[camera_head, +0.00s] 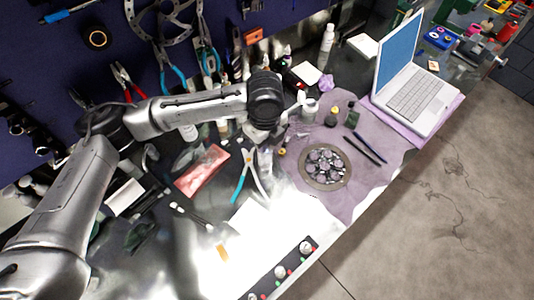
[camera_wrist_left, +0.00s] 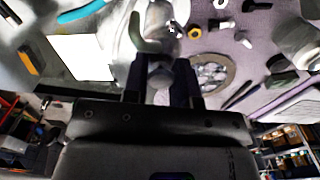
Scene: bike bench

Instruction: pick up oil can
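In the left wrist view, a shiny grey metal body that looks like the oil can (camera_wrist_left: 158,20) is at the top centre, with a curved greenish piece in front of it. My left gripper (camera_wrist_left: 160,82) has its two dark fingers apart, with a rounded grey part between them. I cannot tell whether the fingers press on it. In the head view, my left arm reaches from the left over the bench and its dark wrist (camera_head: 265,98) covers most of the hand. A pale metal shape shows just below the wrist; I cannot tell whether it is can or hand. My right gripper is not in view.
A round dish of metal parts (camera_head: 326,167) lies on a purple cloth (camera_head: 352,205) right of the wrist. Blue-handled pliers (camera_head: 240,182) and a red packet (camera_head: 202,172) lie to the left. A laptop (camera_head: 408,85) stands at the right. Small bottles crowd the back.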

